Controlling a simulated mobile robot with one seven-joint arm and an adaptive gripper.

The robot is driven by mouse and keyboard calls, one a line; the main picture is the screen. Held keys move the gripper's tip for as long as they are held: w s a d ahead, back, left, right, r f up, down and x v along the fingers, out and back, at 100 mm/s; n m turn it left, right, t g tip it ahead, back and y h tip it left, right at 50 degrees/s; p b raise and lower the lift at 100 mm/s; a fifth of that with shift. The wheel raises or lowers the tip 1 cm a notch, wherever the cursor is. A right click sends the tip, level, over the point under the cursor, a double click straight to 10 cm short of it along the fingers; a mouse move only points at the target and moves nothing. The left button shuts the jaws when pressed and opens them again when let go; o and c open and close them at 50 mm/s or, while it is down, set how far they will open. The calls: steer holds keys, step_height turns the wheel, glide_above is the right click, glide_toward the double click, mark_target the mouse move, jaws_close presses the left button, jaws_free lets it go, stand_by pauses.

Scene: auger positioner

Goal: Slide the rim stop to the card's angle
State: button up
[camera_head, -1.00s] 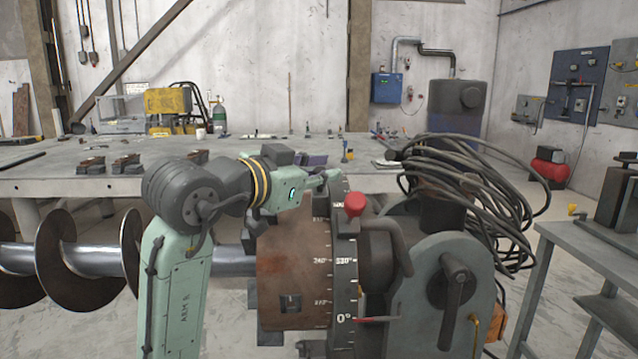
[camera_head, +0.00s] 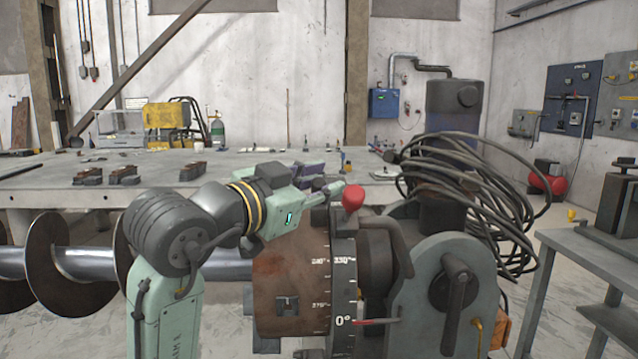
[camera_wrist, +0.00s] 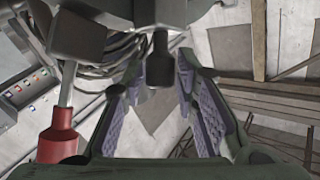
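The dark dial rim (camera_head: 342,290) stands upright around the rusty drum (camera_head: 285,280), with white degree marks; 330° and 0° are readable. A red pointer (camera_head: 377,321) lies at the 0° mark. A red knob (camera_head: 352,196) sits at the top of the rim; in the wrist view the knob (camera_wrist: 60,133) is on a metal rod below a dark block (camera_wrist: 76,36). My gripper (camera_head: 330,191) is at the rim's top, left of the knob. Its purple-padded fingers are apart, with a dark peg (camera_wrist: 160,62) seen between them. Contact cannot be told. I cannot identify the card.
A crank (camera_head: 455,285) and black cable coil (camera_head: 475,185) are right of the dial. The auger (camera_head: 70,265) extends left behind my arm. A long workbench (camera_head: 60,190) with small parts stands behind. A grey side table (camera_head: 570,240) stands at right.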

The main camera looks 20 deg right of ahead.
steer(key=shift+o, duration=1)
steer(key=v, duration=1.2)
